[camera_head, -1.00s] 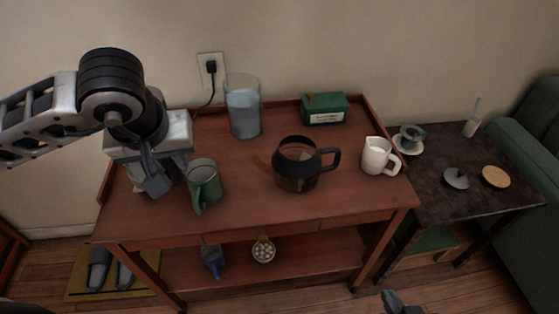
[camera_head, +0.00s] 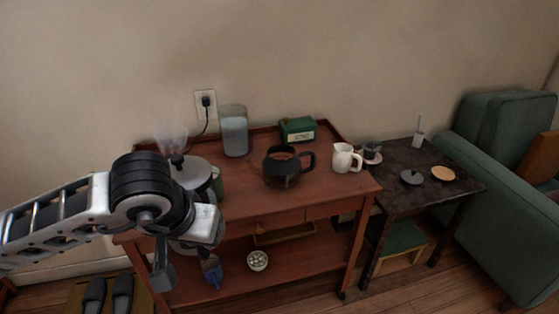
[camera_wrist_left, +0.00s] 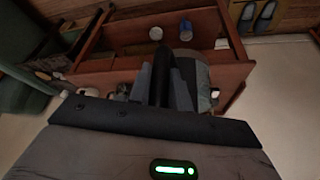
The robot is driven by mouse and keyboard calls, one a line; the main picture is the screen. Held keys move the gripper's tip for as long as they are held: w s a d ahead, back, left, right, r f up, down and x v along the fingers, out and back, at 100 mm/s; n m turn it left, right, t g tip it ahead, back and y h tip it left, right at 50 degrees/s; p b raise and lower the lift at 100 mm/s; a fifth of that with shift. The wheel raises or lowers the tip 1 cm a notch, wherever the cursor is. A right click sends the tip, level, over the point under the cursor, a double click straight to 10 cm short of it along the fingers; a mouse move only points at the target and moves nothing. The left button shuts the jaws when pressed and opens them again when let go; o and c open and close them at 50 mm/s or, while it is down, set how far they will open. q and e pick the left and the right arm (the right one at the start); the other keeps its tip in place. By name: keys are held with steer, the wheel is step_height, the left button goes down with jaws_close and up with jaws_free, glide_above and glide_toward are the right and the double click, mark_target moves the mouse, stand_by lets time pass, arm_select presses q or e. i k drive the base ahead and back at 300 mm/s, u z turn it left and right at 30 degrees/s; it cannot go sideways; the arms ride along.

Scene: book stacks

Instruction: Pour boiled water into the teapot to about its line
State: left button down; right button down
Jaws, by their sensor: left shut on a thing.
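A grey kettle (camera_head: 190,172) with a dark lid knob stands at the left end of the wooden console, with steam above it. My left gripper (camera_head: 180,262) is in front of it; in the wrist view the gripper (camera_wrist_left: 161,92) is shut on the kettle's dark handle (camera_wrist_left: 161,72), with the grey kettle body (camera_wrist_left: 197,70) beside the fingers. My arm covers the kettle's lower part, so I cannot tell if it touches the tabletop. The glass teapot (camera_head: 281,171), with black rim and handle, stands mid-console; its line cannot be made out. My right gripper is out of view.
A tall clear container (camera_head: 234,132), a green box (camera_head: 298,129) and a white pitcher (camera_head: 343,158) stand around the teapot. A dark side table (camera_head: 414,192) at the right holds a cup, a lid and a wooden disc.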

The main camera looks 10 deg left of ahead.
mark_target(278, 174)
steer(key=k, duration=0.4)
steer(key=z, duration=1.7)
steer(key=i, duration=1.25)
steer(key=u, duration=2.05)
steer(key=i, duration=0.95)
